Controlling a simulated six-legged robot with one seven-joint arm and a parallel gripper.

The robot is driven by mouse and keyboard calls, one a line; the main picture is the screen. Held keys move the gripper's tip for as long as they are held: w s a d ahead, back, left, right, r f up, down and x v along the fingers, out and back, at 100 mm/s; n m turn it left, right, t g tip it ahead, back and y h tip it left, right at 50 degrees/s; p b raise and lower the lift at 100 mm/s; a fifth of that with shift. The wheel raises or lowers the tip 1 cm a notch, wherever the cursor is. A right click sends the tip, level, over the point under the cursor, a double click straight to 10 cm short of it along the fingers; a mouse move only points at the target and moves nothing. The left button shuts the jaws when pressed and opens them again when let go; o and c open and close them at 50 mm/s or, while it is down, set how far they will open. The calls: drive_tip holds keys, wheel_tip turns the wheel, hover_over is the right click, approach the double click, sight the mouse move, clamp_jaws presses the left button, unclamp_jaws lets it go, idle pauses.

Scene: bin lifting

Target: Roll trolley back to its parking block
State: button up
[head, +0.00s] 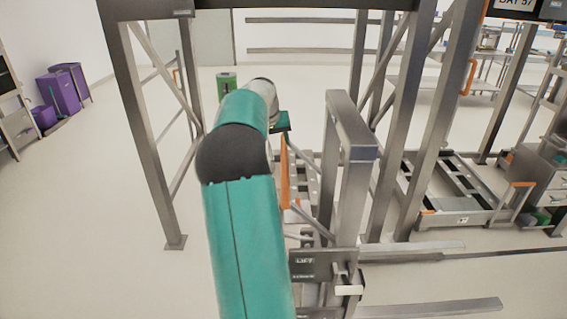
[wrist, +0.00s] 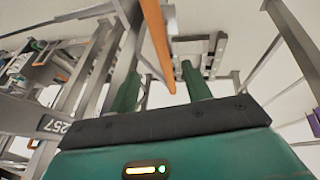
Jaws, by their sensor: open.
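An upright orange bar (head: 285,172), which looks like a handle, stands beside a low grey frame (head: 305,185) behind a steel post. I cannot tell for sure that this is the trolley. My gripper (wrist: 160,74) is open, its two green fingers spread. In the wrist view the orange bar (wrist: 156,38) runs down between the fingertips; I cannot tell whether it touches them. In the head view my arm hides most of my gripper, with only a dark green part showing next to the bar's top. I cannot make out a parking block with certainty.
A steel post (head: 352,180) with a LIFT plate (head: 316,264) stands close right of my arm. A tall steel frame (head: 150,130) spans overhead. A low tray-like frame with orange corners (head: 440,219) lies right. A green bin (head: 226,83) stands behind.

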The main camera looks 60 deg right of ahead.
sight(284, 162)
drive_tip(key=x, duration=1.2)
drive_tip(key=shift+d+f, duration=0.15)
drive_tip(key=shift+f, duration=0.2)
drive_tip(key=shift+c, duration=0.4)
clamp_jaws()
